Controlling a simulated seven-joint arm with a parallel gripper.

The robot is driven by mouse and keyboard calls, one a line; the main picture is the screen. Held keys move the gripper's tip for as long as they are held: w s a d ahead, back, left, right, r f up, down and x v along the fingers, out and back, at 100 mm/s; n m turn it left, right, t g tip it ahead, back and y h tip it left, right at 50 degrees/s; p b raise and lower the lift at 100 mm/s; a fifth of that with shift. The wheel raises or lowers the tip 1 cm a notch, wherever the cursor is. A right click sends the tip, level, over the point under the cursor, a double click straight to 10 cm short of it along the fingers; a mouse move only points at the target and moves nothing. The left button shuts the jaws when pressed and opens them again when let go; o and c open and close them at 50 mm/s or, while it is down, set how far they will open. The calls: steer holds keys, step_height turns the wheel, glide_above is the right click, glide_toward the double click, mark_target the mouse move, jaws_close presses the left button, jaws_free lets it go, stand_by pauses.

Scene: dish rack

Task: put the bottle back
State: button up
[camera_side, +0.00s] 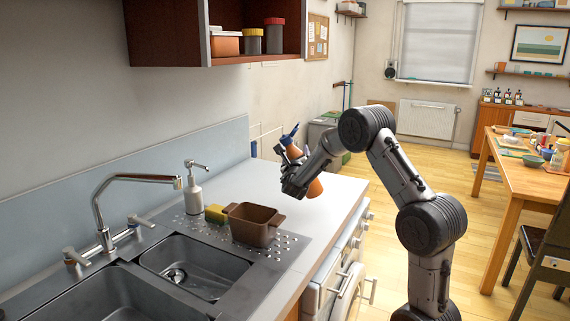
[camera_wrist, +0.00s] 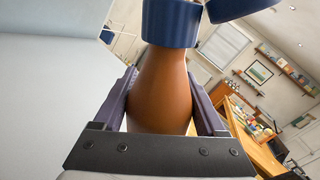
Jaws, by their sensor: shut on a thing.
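An orange-brown bottle with a blue cap (camera_side: 315,187) is held in my gripper (camera_side: 286,176) above the white counter, beyond the sink. It appears tilted in the side view. In the wrist view the bottle (camera_wrist: 163,90) fills the space between the two fingers (camera_wrist: 165,105), which press on its sides. Its blue top (camera_wrist: 170,22) is at the upper edge of that view. Part of the bottle is hidden behind my gripper in the side view.
A brown pot (camera_side: 253,224) and a yellow-green sponge (camera_side: 215,214) stand on the drainboard. A wall cabinet (camera_side: 165,40) hangs above. The counter (camera_side: 240,180) around the bottle is clear.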

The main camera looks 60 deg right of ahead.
steer(key=d+m, duration=0.1)
steer(key=m, duration=0.1)
steer(key=s+d+m+g, duration=0.1)
steer(key=m, duration=0.1)
steer(key=d+m, duration=0.1)
steer(key=m, duration=0.1)
steer(key=shift+s+d+f+m+g+h, duration=0.15)
steer(key=shift+s+d+m+g+h, duration=0.15)
steer(key=shift+d+m+g, duration=0.1)
steer(key=shift+f, duration=2.6)
steer(key=shift+f, duration=0.95)
